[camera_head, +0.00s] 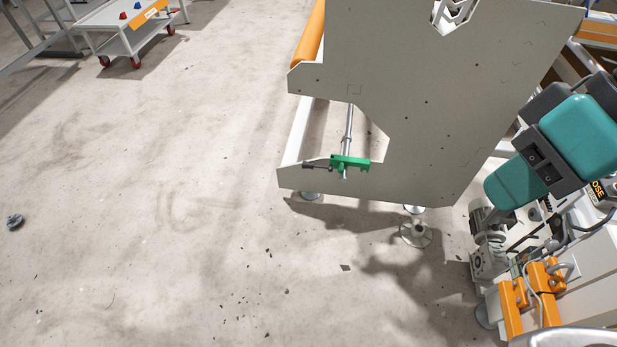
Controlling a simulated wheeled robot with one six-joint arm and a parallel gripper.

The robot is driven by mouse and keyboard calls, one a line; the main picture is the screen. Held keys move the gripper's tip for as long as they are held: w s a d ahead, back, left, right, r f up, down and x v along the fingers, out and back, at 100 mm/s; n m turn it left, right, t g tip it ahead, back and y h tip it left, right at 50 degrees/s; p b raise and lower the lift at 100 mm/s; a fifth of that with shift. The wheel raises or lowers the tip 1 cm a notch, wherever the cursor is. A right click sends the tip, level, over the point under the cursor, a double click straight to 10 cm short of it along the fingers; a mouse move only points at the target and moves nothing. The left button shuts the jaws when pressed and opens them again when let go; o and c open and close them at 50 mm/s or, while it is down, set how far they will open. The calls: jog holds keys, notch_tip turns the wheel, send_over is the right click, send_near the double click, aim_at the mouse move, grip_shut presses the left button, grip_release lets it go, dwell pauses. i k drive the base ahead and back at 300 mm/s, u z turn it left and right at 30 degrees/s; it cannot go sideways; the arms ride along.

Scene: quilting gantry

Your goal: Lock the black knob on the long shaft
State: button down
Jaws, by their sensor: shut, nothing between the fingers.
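A long silver shaft (347,130) runs through the opening at the lower left of a large grey side plate (430,90). Its near end sits in a green bracket (351,163) on the plate's lower arm. A small dark part, which looks like the black knob (314,166), sticks out to the left of the green bracket. It is too small to tell whether it is locked. I cannot make out my gripper in this view.
An orange roller (309,36) runs behind the plate. A machine with orange blocks (531,288) and a motor (484,253) stands at lower right, near teal and black parts (575,140). A trolley (125,25) stands far left. The concrete floor at left is mostly clear.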

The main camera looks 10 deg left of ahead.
aim_at(306, 165)
jog(key=k, duration=1.2)
jog(key=u, duration=0.85)
jog(key=i, duration=0.55)
jog(key=u, duration=0.8)
jog(key=i, duration=0.85)
jog(key=z, duration=0.85)
jog(key=i, duration=0.65)
jog(key=z, duration=0.8)
